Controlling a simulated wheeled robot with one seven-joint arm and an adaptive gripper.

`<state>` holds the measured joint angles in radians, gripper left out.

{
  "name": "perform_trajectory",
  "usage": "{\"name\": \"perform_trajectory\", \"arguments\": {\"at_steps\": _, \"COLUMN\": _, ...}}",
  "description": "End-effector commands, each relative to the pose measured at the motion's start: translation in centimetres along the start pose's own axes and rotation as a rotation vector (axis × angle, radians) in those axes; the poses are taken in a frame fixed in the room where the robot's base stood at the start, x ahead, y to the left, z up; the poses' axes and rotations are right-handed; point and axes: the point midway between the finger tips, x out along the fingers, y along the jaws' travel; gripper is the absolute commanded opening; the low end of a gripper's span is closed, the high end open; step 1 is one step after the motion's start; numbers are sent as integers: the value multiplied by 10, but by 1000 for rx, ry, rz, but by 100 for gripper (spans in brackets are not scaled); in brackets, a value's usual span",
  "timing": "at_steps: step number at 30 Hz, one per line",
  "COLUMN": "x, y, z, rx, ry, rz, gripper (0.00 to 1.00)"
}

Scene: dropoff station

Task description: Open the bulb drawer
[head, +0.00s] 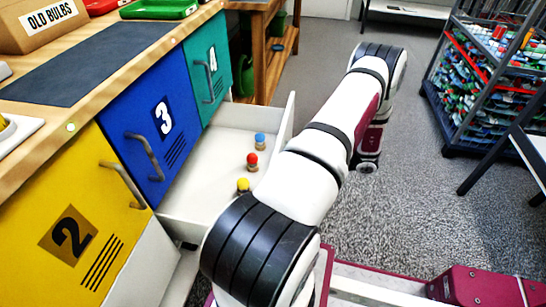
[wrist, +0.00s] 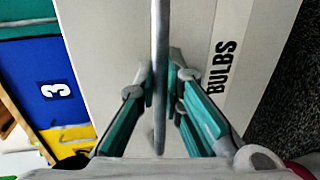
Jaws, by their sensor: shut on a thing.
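The white bulb drawer (head: 217,150) stands pulled out below the blue and green fronts in the head view. Small bulbs stand inside it: a blue one (head: 260,140), a red one (head: 252,160) and a yellow one (head: 243,185). In the wrist view its white front (wrist: 105,45) carries the label "BULBS" (wrist: 222,68) and a grey bar handle (wrist: 160,35). My gripper (wrist: 161,82) is shut on this handle, with teal fingers on either side of it. In the head view my arm covers part of the drawer, and the grip does not show.
A box marked "OLD BULBS" (head: 45,22) sits on top. A filled rack (head: 490,80) stands at the right. Grey floor (head: 400,180) lies open between.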

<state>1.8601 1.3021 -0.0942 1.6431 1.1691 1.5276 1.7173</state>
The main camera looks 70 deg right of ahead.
Motion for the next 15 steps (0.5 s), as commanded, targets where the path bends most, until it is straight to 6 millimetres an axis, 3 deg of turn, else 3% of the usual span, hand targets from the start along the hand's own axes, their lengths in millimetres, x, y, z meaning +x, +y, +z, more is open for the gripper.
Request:
{"name": "perform_trajectory", "arguments": {"at_steps": 6, "x": -23, "y": -6, "z": 0, "rx": 1, "ry": 0, "rz": -2, "gripper": 0}}
{"name": "perform_trajectory", "arguments": {"at_steps": 15, "x": -30, "y": -7, "z": -1, "rx": 2, "ry": 2, "rz": 0, "gripper": 0}}
